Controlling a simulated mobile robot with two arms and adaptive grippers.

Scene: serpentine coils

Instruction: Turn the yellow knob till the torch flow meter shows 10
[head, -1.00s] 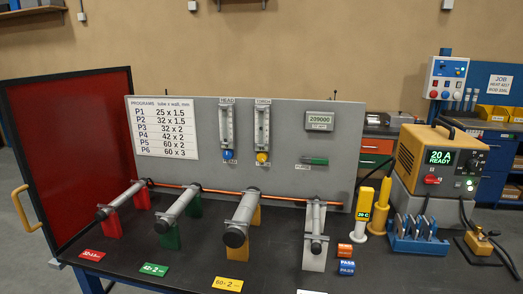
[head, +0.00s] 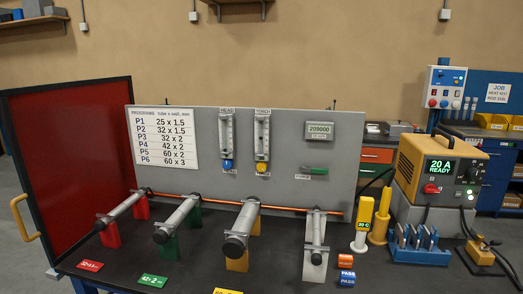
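The yellow knob (head: 262,168) sits at the foot of the torch flow meter (head: 262,135) on the grey upright panel. The meter is a clear vertical tube with a scale under a label reading TORCH; its reading is too small to tell. To its left stands the head flow meter (head: 227,133) with a blue knob (head: 227,165) below. Neither of my grippers shows in the head view, and nothing touches the yellow knob.
Several grey tubes on coloured stands, one a yellow stand (head: 238,262), project in front of the panel. A display (head: 320,130) reads 209000. A yellow power unit (head: 440,165) reads 20 A READY at right. A red screen (head: 75,165) stands at left.

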